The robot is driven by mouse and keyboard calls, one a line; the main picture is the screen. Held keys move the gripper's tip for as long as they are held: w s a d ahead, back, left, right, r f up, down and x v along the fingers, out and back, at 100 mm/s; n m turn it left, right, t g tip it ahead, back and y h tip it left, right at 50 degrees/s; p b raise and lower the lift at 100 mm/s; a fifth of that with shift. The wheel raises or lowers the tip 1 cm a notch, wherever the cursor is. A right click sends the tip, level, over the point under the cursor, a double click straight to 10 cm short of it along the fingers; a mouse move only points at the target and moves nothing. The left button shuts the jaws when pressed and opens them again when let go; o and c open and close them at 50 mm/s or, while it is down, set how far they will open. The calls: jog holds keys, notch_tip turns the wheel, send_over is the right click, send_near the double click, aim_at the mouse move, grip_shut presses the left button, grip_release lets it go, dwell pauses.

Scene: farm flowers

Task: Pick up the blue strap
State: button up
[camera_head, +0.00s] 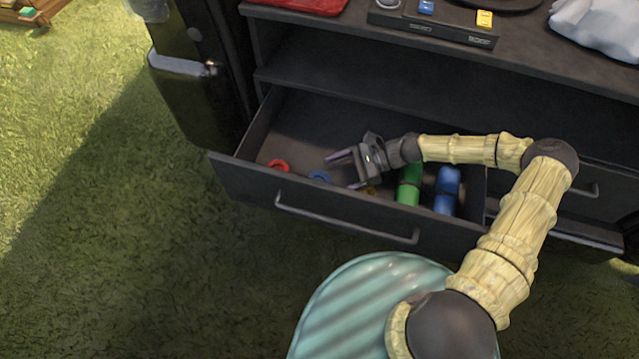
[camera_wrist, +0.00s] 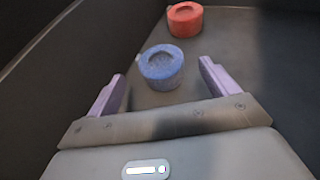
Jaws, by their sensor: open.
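The blue strap (camera_wrist: 161,68) is a small rolled blue coil lying on the drawer floor. In the head view the blue strap (camera_head: 320,176) sits in the open drawer, close to the front wall. My gripper (camera_head: 345,171) is inside the drawer, just beside the strap, with its fingers apart. In the wrist view my gripper (camera_wrist: 162,82) is open and empty, and the blue strap lies ahead, in line with the gap between the two purple fingers. I cannot tell whether the strap reaches between the fingertips.
A red coil (camera_wrist: 185,19) lies beyond the blue one; the head view shows the red coil (camera_head: 278,166) too. The drawer front (camera_head: 245,187) and side walls enclose the space.

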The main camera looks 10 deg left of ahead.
aim_at(324, 180)
jog(key=b+x, duration=0.2)
jog(key=x, duration=0.1)
jog(key=shift+a+f, duration=0.15)
jog(key=shift+f, duration=0.2)
jog(key=shift+s+a, duration=0.2)
jog(key=shift+a, duration=0.15)
jog(key=shift+c, duration=0.5)
jog(key=c, duration=1.1)
